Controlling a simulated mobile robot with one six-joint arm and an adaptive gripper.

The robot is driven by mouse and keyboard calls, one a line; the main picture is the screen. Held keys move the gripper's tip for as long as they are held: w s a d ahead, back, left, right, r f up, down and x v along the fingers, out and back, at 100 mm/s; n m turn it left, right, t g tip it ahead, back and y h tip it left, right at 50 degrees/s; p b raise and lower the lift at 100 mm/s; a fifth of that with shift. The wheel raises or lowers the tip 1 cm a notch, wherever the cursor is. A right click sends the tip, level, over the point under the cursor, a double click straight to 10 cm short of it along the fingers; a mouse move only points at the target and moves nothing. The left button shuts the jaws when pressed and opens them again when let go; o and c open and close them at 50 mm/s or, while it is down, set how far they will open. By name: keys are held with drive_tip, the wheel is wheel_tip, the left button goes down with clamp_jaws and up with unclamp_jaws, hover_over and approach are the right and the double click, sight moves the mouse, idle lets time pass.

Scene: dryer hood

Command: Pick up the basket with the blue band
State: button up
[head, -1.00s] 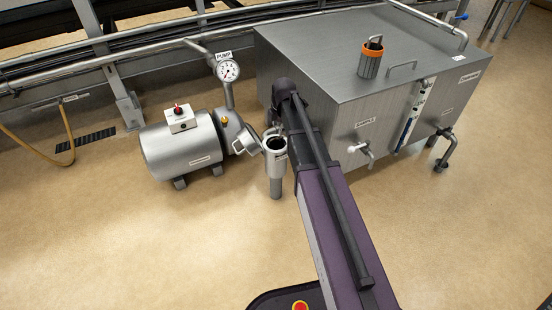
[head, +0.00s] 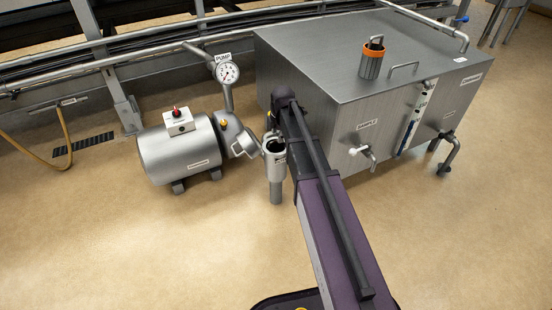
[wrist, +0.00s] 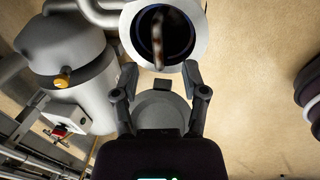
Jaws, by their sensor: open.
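The open strainer pot (head: 275,172) stands upright beside the pump. In the wrist view, its pale rim (wrist: 127,33) surrounds a dark opening. Inside sits the basket with the blue band (wrist: 160,58); a dark bluish ring and a rusty-looking handle (wrist: 172,30) show. The rest of the basket is hidden in the pot. My gripper (wrist: 160,77) is open and empty, its fingertips apart at the near edge of the pot's rim in the picture. A grey round part (wrist: 160,108) shows between the fingers. In the head view my arm mostly hides the gripper.
Another basket with an orange band (head: 372,60) stands on the steel tank (head: 325,60). The pump motor (head: 180,152) is left of the pot, with a gauge (head: 228,72) above it. A sample valve (head: 364,152) sticks out of the tank. The floor in front is clear.

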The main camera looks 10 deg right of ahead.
sight(276, 142)
drive_tip(key=shift+w+a+f+b, duration=0.1)
drive_tip(key=shift+w+f+b, duration=0.1)
drive_tip(key=shift+f+b, duration=0.65)
drive_tip(key=shift+w+a+f+b, duration=0.1)
drive_tip(key=shift+w+f+b, duration=0.05)
drive_tip(key=shift+f+b, duration=0.6)
drive_tip(key=shift+w+a+f+b, duration=0.1)
drive_tip(key=shift+w+f+b, duration=0.1)
drive_tip(key=shift+f+b, duration=0.65)
drive_tip(key=shift+c, duration=0.2)
clamp_jaws()
